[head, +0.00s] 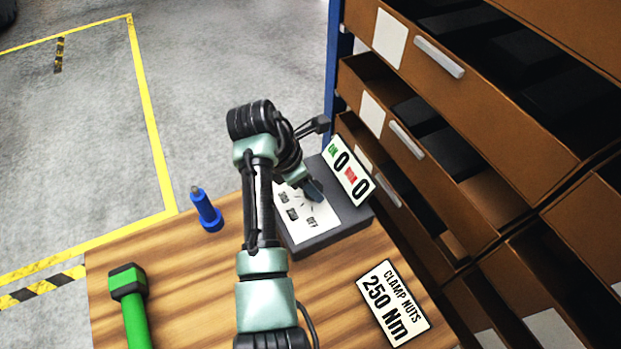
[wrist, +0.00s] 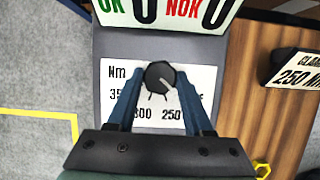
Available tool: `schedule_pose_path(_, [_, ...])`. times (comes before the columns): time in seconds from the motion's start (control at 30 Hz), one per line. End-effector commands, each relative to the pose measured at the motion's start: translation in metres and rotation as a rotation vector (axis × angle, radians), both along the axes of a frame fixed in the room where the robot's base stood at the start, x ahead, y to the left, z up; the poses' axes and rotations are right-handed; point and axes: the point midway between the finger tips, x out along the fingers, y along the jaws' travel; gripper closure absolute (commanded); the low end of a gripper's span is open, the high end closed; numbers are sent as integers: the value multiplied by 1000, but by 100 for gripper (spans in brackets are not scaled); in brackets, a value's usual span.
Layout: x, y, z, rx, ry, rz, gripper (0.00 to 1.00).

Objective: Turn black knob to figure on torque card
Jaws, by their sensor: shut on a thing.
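The black knob (wrist: 158,73) sits on the white dial panel (wrist: 112,84) of a grey control box (head: 325,238). My gripper (wrist: 160,82) is shut on the knob, one blue finger on each side; in the head view my gripper (head: 314,190) hides the knob. The knob's pale pointer line slants to the lower right. The figures 300 and 250 show below the knob; a figure starting with 35 and the OFF label are partly hidden by the fingers. The torque card (head: 393,303) reads CLAMP NUTS 250 Nm; it also shows in the wrist view (wrist: 297,69).
A counter sign (head: 348,172) reading OK 0, NOK 0 stands at the back of the box. Brown drawers (head: 470,190) stand close on the right.

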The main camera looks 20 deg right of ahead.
Motion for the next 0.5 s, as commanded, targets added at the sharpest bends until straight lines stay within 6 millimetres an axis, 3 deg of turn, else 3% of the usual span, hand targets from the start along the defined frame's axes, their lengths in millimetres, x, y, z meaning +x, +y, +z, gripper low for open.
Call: schedule_pose_path(0.5, [3, -1, 1, -2, 1, -389, 100])
